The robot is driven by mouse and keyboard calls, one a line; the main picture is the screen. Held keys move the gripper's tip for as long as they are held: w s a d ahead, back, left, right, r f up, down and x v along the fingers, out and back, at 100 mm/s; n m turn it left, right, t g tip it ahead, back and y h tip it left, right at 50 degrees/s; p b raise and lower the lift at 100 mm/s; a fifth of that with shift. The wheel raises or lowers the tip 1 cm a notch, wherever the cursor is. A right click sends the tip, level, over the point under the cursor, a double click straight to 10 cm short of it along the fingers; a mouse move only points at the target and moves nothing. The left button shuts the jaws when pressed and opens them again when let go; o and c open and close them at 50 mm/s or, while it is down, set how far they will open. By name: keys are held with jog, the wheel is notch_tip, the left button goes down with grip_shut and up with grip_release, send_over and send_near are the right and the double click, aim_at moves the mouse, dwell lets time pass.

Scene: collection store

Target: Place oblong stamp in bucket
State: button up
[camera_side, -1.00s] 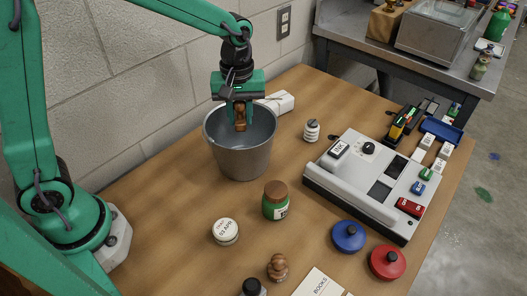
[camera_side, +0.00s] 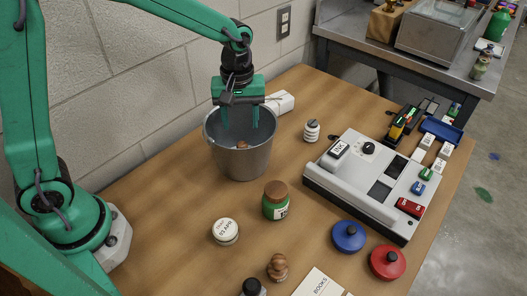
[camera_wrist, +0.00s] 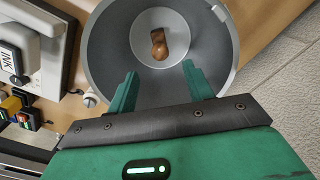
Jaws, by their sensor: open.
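The bucket (camera_side: 243,165) is a grey metal pail standing on the wooden table near the wall. The oblong stamp (camera_wrist: 158,46), brown and wooden, is inside the bucket in the wrist view, apart from my fingers. In the side view only a small brown part of the stamp (camera_side: 242,145) shows above the front rim. My gripper (camera_side: 240,122) is open and empty, with its fingers over the bucket's mouth. In the wrist view my gripper (camera_wrist: 160,85) shows its two green fingers spread apart.
A grey device (camera_side: 360,205) with an INK block stands to the right. A green jar (camera_side: 276,203), a round tin (camera_side: 225,231), a blue round stamp (camera_side: 348,237), a red one (camera_side: 387,262) and a wooden stamp (camera_side: 278,267) stand in front. A white box (camera_side: 280,102) sits behind the bucket.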

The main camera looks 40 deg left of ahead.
jog(key=shift+r, duration=0.1)
dwell(0.3)
notch_tip(320, 180, up, 7)
dwell(0.6)
dwell(0.3)
jog(key=s+a+r+m+t, duration=0.2)
jog(key=s+a+m, duration=0.2)
jog(key=s, duration=0.4)
jog(key=s+a+r+m+t, duration=0.3)
jog(key=s+a+m, duration=0.1)
jog(key=s, duration=0.5)
jog(key=shift+s+m+t, duration=0.3)
jog(key=shift+m, duration=0.2)
